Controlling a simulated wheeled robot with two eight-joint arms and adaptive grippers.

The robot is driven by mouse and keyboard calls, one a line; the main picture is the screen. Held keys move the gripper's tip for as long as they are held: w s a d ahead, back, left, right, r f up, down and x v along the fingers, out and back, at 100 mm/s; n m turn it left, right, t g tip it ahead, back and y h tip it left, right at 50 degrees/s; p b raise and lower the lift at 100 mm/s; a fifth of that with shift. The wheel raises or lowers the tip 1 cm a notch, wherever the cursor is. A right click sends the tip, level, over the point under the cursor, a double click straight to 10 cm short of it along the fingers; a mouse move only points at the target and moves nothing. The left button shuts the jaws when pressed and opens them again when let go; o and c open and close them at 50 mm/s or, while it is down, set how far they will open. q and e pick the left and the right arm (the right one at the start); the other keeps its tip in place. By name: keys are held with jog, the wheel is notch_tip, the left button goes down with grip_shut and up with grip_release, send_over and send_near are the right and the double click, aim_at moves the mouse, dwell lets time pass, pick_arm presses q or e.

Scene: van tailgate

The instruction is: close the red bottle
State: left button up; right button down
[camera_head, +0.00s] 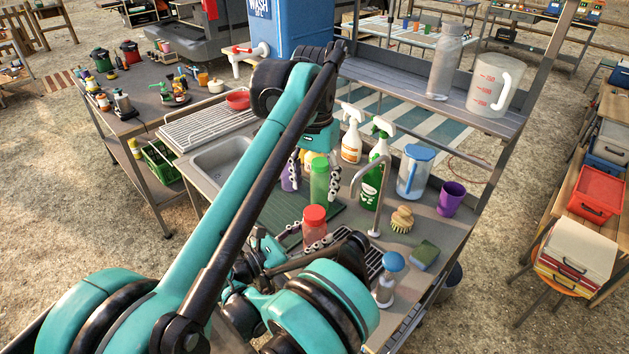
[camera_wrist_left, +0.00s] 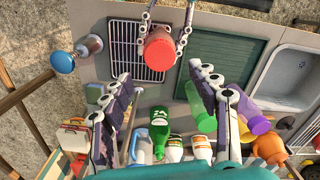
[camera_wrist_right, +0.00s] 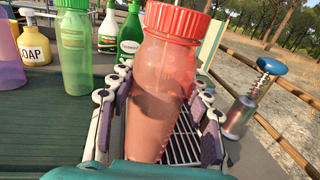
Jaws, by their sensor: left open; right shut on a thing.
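The red bottle (camera_wrist_right: 160,95) is translucent and upright in the right wrist view, with a ridged red lid (camera_wrist_right: 178,20) on its top. I cannot tell how tight the lid is. The lid also shows in the head view (camera_head: 315,214) and from above in the left wrist view (camera_wrist_left: 160,53). My right gripper (camera_wrist_right: 155,125) has its fingers on both sides of the bottle's body and is shut on it. My left gripper (camera_head: 315,182) is open and empty; its fingers also show spread in the left wrist view (camera_wrist_left: 165,92), apart from the bottle.
A green bottle (camera_wrist_right: 75,45) and spray bottles (camera_head: 352,138) stand near my left gripper. A tap (camera_head: 378,195), a brush (camera_head: 402,219), a sponge (camera_head: 425,255) and a blue-topped dispenser (camera_head: 388,285) stand to the right. A sink (camera_head: 222,158) lies left. A drying rack (camera_wrist_left: 138,45) is beneath the bottle.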

aim_at(314, 212)
pick_arm(q)
jog(key=n, duration=0.5)
jog(key=shift+r, duration=0.2)
jog(key=shift+f, duration=4)
jog(key=shift+c, duration=0.3)
jog(key=c, duration=1.2)
jog(key=shift+o, duration=0.2)
jog(key=shift+m, duration=0.9)
jog(key=o, duration=1.4)
jog(key=shift+c, duration=0.2)
